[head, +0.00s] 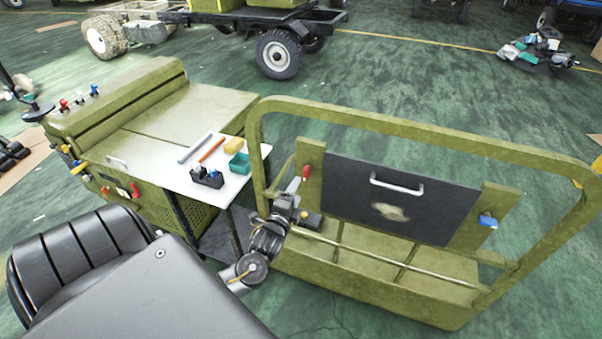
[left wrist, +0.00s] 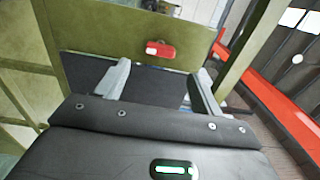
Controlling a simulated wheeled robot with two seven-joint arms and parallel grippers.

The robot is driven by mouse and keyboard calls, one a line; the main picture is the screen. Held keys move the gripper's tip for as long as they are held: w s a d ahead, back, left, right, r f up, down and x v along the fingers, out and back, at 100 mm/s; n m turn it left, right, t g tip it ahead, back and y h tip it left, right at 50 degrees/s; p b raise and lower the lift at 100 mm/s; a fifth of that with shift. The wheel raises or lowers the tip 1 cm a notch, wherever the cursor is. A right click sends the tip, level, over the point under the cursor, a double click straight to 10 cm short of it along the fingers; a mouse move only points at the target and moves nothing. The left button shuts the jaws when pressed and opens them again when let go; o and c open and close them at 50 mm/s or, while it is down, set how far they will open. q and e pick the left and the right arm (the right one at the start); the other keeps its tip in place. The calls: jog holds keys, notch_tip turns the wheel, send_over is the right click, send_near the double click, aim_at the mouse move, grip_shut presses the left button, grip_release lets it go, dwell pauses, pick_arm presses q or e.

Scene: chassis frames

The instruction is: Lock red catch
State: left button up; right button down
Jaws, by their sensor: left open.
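The red catch (head: 306,173) sits on the green upright at the left edge of a black panel (head: 360,200) in the green frame. It also shows in the left wrist view (left wrist: 160,49), lying roughly level in that picture, with a small pale part at its left end. My left gripper (head: 293,188) is just below and left of the red catch in the head view. In the left wrist view its two fingers (left wrist: 160,84) are spread and empty, with the catch beyond them and apart from them. My right gripper is not in view.
A blue catch (head: 488,221) is at the panel's right side, and a pale handle (head: 396,184) is on the panel. The green tubular frame (head: 430,136) arches around it. A small white table (head: 179,176) with a green tray and a black holder stands left of my arm.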

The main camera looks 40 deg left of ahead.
pick_arm(q)
jog(key=shift+v, duration=1.35)
jog(key=s+d+f+n+g+h, duration=0.1)
jog(key=s+f+n+g+h, duration=0.2)
jog(key=f, duration=1.1)
jog(key=s+d+f+n+g, duration=0.1)
jog(key=s+f+n+g, duration=0.4)
jog(key=f, duration=0.9)
jog(key=s+d+f+n+g+h, duration=0.1)
jog(key=s+d+f+n+g, duration=0.15)
jog(key=s+f, duration=0.7)
jog(key=s+d+f+n+g+h, duration=0.1)
jog(key=s+d+f+g, duration=0.25)
jog(key=s+f, duration=0.6)
jog(key=s+d+f+g, duration=0.1)
jog(key=s+d, duration=0.2)
jog(key=s, duration=0.4)
jog(key=s+d+g, duration=0.1)
jog(key=s+d, duration=0.2)
jog(key=s, duration=0.5)
jog(key=shift+f+h, duration=0.35)
jog(key=shift+h, duration=0.05)
jog(key=shift+w+d+n, duration=0.1)
jog(key=shift+n, duration=0.15)
